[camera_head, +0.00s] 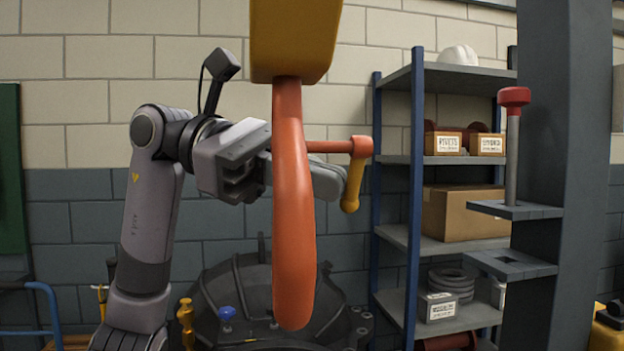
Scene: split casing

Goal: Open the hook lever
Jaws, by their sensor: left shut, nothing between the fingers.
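A large orange hook (293,220) hangs edge-on below a yellow block (292,38) in the middle of the view. A red-orange lever arm (330,147) runs to the right from behind the hook and ends in a round knob. A yellow handle (353,186) hangs down from the knob, slightly tilted. My left gripper (332,180) reaches in from the left behind the hook, which hides part of its fingers. It is shut and empty, its fingertips close beside the yellow handle. I cannot tell whether they touch it. My right gripper is not in view.
A dark ribbed casing (265,300) stands low behind the hook. A shelf unit (400,240) with boxes is at the right. A grey column (560,180) with brackets and a red-topped pin (513,110) stands nearer. Open space lies between the handle and the shelf.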

